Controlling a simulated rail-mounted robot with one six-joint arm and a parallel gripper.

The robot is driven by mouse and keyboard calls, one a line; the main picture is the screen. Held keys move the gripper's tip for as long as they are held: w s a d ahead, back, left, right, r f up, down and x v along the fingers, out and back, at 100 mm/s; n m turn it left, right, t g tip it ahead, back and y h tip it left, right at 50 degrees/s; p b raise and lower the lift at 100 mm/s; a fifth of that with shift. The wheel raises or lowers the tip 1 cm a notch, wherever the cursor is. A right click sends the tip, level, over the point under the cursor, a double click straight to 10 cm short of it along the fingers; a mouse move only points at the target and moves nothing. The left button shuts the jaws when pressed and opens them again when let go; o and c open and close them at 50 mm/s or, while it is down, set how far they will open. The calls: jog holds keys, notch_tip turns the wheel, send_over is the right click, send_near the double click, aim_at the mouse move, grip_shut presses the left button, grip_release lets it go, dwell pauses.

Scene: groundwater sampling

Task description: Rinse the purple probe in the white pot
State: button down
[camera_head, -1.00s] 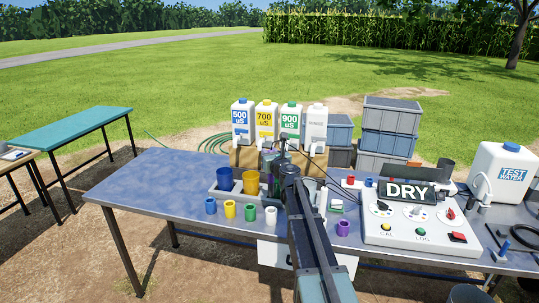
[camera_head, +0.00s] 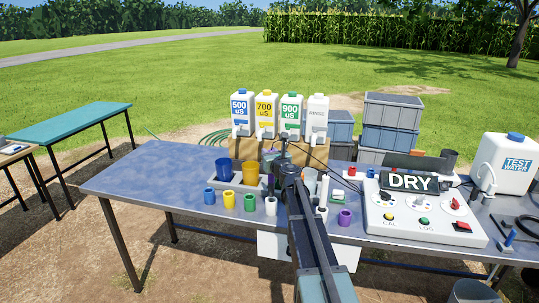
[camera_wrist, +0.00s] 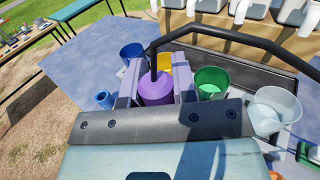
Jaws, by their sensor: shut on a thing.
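The purple probe (camera_wrist: 157,90) is held between the two fingers of my gripper (camera_wrist: 156,80) in the wrist view, with a black cable rising from it. Its lower end is hidden. The large white pot (camera_wrist: 274,108) stands to the right of my gripper, apart from the probe, and its pale wall also shows beside my arm in the head view (camera_head: 309,180). In the head view my gripper (camera_head: 284,158) is over the pot tray, mostly hidden by my own arm.
Large blue (camera_head: 224,168), yellow (camera_head: 250,172) and green (camera_wrist: 212,82) pots stand in the tray. Small coloured cups, including a white one (camera_head: 271,206) and a purple one (camera_head: 345,217), stand in front. Bottles (camera_head: 291,115) stand behind. The DRY meter (camera_head: 410,182) is at right. The table's left side is clear.

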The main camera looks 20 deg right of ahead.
notch_tip(320, 180, down, 8)
jog(key=b, duration=0.7)
jog(key=shift+r, duration=0.25)
dwell(0.7)
dwell(4.4)
notch_tip(320, 180, up, 9)
jog(key=p, duration=0.8)
jog(key=shift+f, duration=0.15)
